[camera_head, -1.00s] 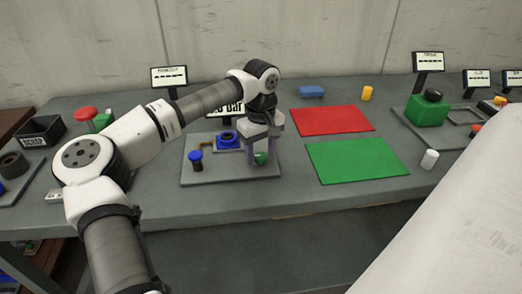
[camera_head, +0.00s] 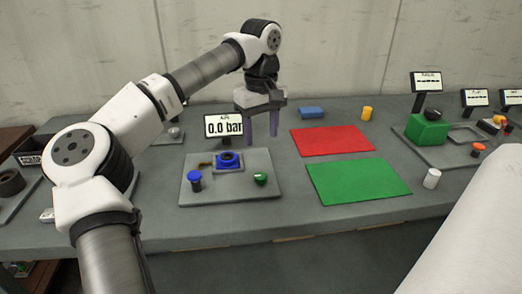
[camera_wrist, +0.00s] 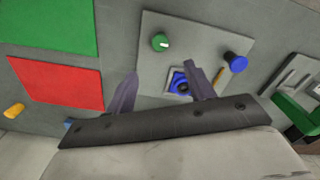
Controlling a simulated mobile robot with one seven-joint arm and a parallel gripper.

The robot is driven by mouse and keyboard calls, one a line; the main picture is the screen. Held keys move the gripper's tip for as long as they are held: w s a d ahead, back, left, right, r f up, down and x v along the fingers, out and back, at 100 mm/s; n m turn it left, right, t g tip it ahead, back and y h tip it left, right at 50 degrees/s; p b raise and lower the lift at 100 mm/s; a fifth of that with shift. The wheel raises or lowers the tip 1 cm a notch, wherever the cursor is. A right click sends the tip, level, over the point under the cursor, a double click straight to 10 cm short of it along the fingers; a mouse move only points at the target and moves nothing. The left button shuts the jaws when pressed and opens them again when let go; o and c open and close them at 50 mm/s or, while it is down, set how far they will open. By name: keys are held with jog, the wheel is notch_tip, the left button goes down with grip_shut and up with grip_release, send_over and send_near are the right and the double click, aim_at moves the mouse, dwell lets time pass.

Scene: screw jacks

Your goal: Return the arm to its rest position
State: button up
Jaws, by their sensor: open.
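My gripper (camera_head: 262,124) is open and empty, raised above the back part of the table, with its two purple fingers pointing down. In the wrist view the open fingers (camera_wrist: 157,92) show apart with nothing between them. My arm reaches over from the left. Below and in front of the gripper lies a grey plate (camera_head: 230,189) with a blue knob (camera_head: 195,180), a blue square fixture (camera_head: 229,161) and a green knob (camera_head: 260,179). The green knob also shows in the wrist view (camera_wrist: 160,42), clear of the fingers.
A display reading 0.0 bar (camera_head: 223,126) stands behind the plate, close to the gripper. Red (camera_head: 332,141) and green (camera_head: 358,182) mats lie flat to the right. A blue block (camera_head: 311,112), yellow cylinder (camera_head: 366,113) and white cylinder (camera_head: 431,178) stand around them.

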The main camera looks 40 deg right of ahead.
jog(key=shift+r, duration=0.8)
